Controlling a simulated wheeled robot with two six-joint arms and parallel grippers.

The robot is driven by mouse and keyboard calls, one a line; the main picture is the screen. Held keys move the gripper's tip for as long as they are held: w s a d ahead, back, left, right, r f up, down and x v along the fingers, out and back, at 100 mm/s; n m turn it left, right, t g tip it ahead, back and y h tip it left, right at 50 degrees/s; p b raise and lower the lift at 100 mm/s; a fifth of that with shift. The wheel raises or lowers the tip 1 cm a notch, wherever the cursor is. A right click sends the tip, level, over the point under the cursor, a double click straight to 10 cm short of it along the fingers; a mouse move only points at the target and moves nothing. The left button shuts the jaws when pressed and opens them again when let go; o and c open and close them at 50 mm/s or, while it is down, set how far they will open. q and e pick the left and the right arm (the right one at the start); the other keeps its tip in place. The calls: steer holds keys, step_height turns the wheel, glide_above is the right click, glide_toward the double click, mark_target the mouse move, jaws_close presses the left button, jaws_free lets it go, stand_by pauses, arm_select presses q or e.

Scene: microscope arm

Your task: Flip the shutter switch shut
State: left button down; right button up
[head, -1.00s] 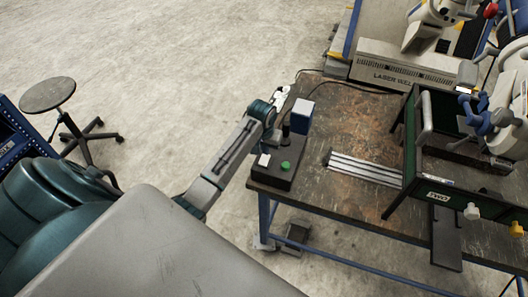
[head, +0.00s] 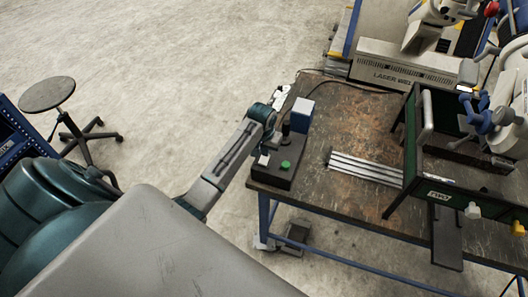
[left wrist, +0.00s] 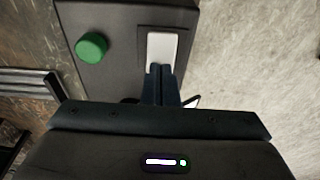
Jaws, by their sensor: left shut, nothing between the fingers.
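The shutter switch is a white rocker (left wrist: 162,48) in a dark frame on a dark control box (head: 270,174). In the head view the white rocker (head: 263,160) shows at the box's left side, beside a round green button (head: 285,165). The button also shows in the left wrist view (left wrist: 91,47). My left gripper (left wrist: 160,72) is shut and empty, its fingertips at the near end of the rocker; I cannot tell whether they touch it. In the head view my left wrist is at the box, and its fingers are hard to make out. My right gripper is not in view.
The box stands at the left corner of a worn workbench (head: 345,125). A blue and white block (head: 301,115) stands behind it. Metal strips (head: 365,167) lie to the right, near a green frame (head: 411,140). Open floor lies left of the bench.

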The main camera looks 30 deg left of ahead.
arm_select(q)
steer(key=shift+f, duration=0.4)
steer(key=shift+s+r, duration=0.1)
steer(key=shift+r, duration=0.05)
steer(key=shift+r+p, duration=0.75)
steer(key=shift+r, duration=2.65)
